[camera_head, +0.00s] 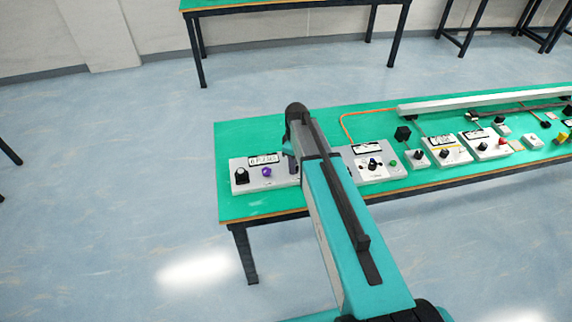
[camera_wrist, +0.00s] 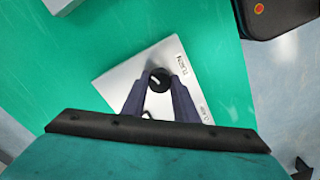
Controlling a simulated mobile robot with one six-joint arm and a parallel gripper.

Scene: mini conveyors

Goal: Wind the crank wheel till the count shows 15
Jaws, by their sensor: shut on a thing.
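In the wrist view my gripper (camera_wrist: 158,90) has its two dark fingers shut on a round black knob (camera_wrist: 159,77) with a white mark. The knob stands on a pale grey box (camera_wrist: 125,78) with small black lettering along its right edge. I cannot tell whether this knob is the crank wheel. A grey panel (camera_head: 252,184) left of my arm carries a white display (camera_head: 263,160), whose digits are too blurred to read. It also has a black knob (camera_head: 241,176) and a purple knob (camera_head: 267,171).
The green table (camera_head: 235,137) holds several control boxes to the right, including one with a green button (camera_head: 393,163) close to my arm. A long pale rail (camera_head: 480,101) runs along the back. The table's left end has free room.

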